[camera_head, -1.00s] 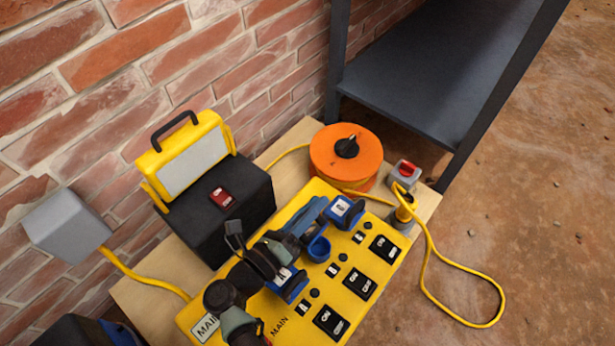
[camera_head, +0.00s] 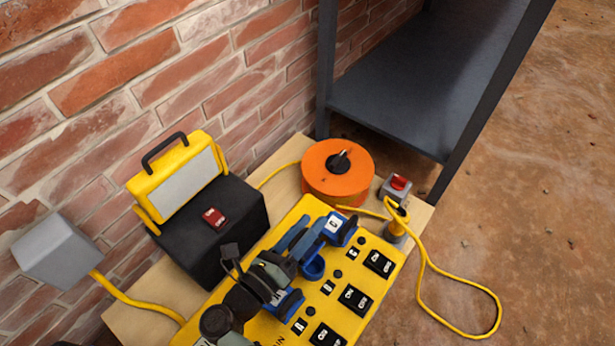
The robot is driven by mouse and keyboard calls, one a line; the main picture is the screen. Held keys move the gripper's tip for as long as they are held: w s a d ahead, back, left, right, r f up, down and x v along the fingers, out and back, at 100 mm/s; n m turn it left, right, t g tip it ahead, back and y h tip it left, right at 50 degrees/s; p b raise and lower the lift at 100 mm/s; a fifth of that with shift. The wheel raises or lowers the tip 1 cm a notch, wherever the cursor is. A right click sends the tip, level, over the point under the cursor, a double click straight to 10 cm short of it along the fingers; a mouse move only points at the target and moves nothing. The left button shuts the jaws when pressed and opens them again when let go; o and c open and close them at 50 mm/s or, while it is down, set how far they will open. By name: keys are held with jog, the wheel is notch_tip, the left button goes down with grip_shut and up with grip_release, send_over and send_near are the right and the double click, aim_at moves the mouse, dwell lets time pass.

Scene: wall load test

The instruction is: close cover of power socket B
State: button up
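The yellow power box (camera_head: 382,292) lies on the wooden board with a row of blue sockets. Socket B (camera_head: 313,267) is the middle one, and its round blue opening shows uncovered. A blue flap (camera_head: 309,240), apparently its cover, stands raised at its upper left. Socket C (camera_head: 334,224) at the far end has a lettered cover lying over it. Socket A (camera_head: 289,304) is at the near end, partly hidden by my arm. My gripper (camera_head: 272,265) is over the box, just left of socket B, close to the raised flap. Its fingertips overlap dark parts, so contact and opening are unclear.
A black box (camera_head: 215,240) with a yellow lamp (camera_head: 180,182) stands left of my gripper. A dark shelf (camera_head: 400,105) stands behind. The brown floor at right is mostly clear.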

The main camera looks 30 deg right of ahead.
dwell(0.3)
jog(key=shift+s+a+r, duration=0.1)
jog(key=shift+a, duration=0.15)
jog(key=p+v, duration=0.4)
jog(key=v, duration=0.8)
jog(key=shift+s+a, duration=0.1)
jog(key=shift+a, duration=0.05)
